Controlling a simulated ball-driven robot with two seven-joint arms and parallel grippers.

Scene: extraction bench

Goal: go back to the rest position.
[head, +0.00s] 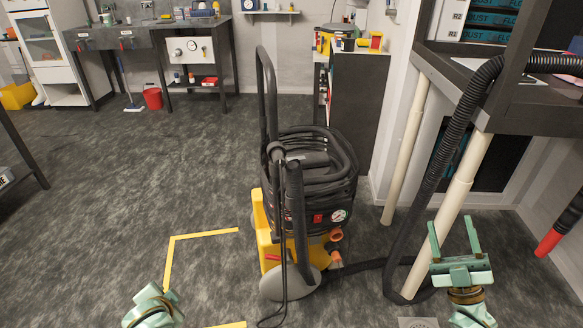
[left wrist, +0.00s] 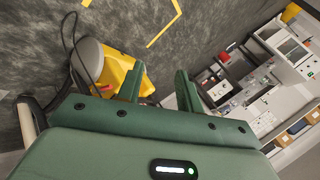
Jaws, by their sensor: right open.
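My right gripper (head: 453,238) is at the lower right of the head view, its two green fingers pointing up and apart, with nothing between them. My left arm shows only as a green part at the bottom edge of the head view, and its fingers are not clear there. In the left wrist view my left gripper (left wrist: 158,82) has its two green fingers apart and nothing held between them. The black and yellow vacuum machine (head: 312,190) stands upright between my arms, apart from both. Its yellow base shows beyond the fingers in the left wrist view (left wrist: 118,70).
Yellow floor tape (head: 205,236) marks a corner left of the machine. A black hose (head: 445,150) runs down from the dark bench (head: 520,108) at right, near cream pipes (head: 455,195). A red bucket (head: 152,98) stands far back. The left floor is mostly clear.

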